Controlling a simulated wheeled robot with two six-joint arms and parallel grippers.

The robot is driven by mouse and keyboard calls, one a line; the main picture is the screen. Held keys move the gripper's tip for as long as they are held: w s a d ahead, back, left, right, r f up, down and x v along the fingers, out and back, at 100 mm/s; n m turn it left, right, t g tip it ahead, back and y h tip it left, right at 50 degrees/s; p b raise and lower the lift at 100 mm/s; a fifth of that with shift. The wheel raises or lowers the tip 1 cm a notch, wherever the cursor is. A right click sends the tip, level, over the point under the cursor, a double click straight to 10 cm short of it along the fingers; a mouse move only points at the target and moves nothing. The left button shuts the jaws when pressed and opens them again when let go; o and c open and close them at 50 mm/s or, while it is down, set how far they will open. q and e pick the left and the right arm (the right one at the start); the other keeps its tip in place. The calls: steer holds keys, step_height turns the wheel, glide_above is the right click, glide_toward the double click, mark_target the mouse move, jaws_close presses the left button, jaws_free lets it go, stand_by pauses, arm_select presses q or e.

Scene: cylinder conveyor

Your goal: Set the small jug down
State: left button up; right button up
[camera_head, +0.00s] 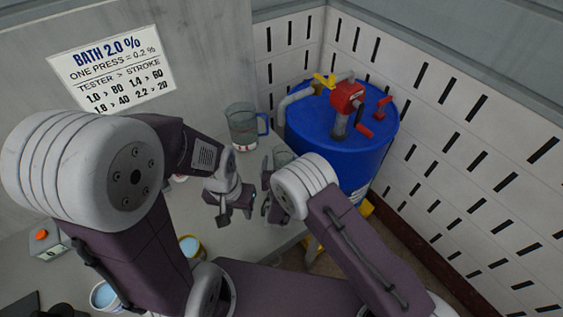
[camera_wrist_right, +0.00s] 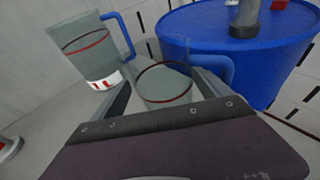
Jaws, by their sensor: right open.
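The small jug is clear with a dark red line and a blue handle; in the right wrist view (camera_wrist_right: 165,88) it stands between the spread fingers of my right gripper (camera_wrist_right: 165,100). In the head view the small jug (camera_head: 283,156) shows only partly, behind my right arm, near the blue drum. My right gripper (camera_head: 268,188) is open around the jug; whether a finger touches it I cannot tell. The jug's base is hidden by the gripper body in the wrist view. My left gripper (camera_head: 235,203) is over the bench to the left, with no object visible in it.
A larger clear jug (camera_head: 242,128) with a blue handle stands at the back of the bench. A blue drum (camera_head: 340,150) with a red pump (camera_head: 346,98) stands at the right. A yellow-rimmed cup (camera_head: 190,246) and a blue-filled cup (camera_head: 104,296) are at the front left.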

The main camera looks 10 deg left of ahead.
steer(key=b+v, duration=0.1)
steer(key=v, duration=0.6)
steer(key=shift+s+r, duration=0.2)
steer(key=shift+s, duration=0.05)
